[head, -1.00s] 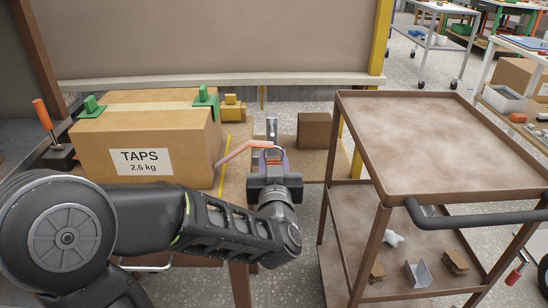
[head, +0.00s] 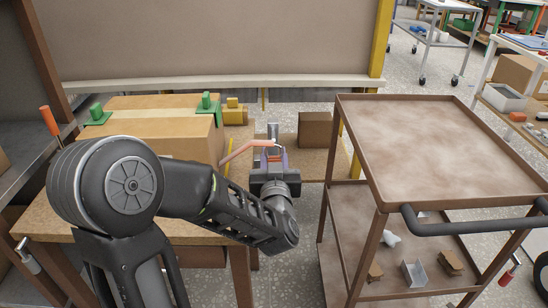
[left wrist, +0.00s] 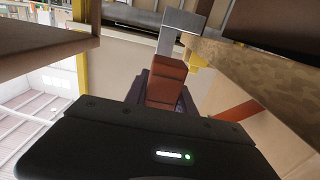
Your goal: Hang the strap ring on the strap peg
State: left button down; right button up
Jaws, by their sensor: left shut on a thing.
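My left gripper (head: 273,160) is shut on the salmon-orange strap (head: 245,149), at the table's right part. The strap runs left from the jaws toward the carton. In the left wrist view, a red-brown piece of the strap (left wrist: 166,82) sits between the fingers. The ring is hard to make out at the fingertips. A grey upright metal piece (head: 273,130), which looks like the strap peg, stands just behind the fingertips; a grey plate (left wrist: 181,32) shows above the held piece in the wrist view. I cannot tell whether ring and peg touch. My right gripper is out of view.
A taped carton (head: 150,120) with green corner clips stands left on the wooden table (head: 100,222). A yellow part (head: 235,112) and a small brown box (head: 315,130) are behind. A brown two-shelf cart (head: 430,150) stands close on the right, its top bare.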

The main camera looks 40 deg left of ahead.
pick_arm(q)
jog(key=f+b+x, duration=0.1)
jog(key=x, duration=0.6)
jog(key=shift+f, duration=0.15)
dwell(0.5)
dwell(0.6)
jog(key=c, duration=1)
grip_release()
jog(key=shift+o, duration=0.2)
